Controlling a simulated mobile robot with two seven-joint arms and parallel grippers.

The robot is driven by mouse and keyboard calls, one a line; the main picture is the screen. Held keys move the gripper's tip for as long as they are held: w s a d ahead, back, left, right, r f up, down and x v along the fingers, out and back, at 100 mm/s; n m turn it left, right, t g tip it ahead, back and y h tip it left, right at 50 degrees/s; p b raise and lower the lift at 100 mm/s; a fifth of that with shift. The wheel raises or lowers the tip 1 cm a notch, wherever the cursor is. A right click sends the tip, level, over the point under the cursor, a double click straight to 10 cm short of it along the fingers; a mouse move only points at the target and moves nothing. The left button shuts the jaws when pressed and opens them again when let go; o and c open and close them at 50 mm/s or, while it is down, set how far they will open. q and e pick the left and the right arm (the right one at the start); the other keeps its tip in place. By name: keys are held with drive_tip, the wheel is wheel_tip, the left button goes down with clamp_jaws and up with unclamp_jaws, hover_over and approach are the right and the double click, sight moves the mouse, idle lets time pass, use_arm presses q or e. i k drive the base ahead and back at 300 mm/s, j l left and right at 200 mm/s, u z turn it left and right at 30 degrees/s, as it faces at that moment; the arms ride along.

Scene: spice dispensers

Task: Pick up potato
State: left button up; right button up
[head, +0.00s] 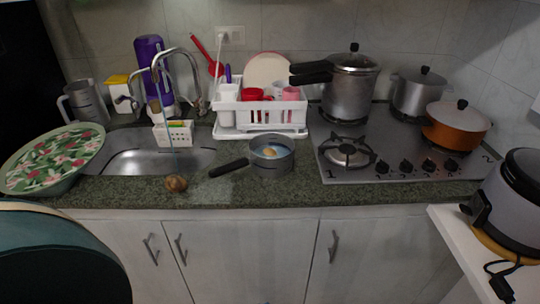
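A small round brown thing, which looks like the potato (176,183), lies on the green speckled countertop (220,192) near its front edge, in front of the sink. To its right stands a small grey saucepan (272,170) with a black handle pointing left toward the brown thing. A pale, rounded egg-like thing (271,153) shows inside the saucepan; I cannot tell exactly what it is. Neither of my grippers is in view.
A sink (150,160) with a faucet lies behind the potato. A floral tray (52,160) is at left, a white dish rack (262,118) at the back, and a stove (385,150) with pots at right. A rice cooker (510,205) stands on a white surface.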

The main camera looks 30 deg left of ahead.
sight(174, 183)
drive_tip(key=u, duration=1.65)
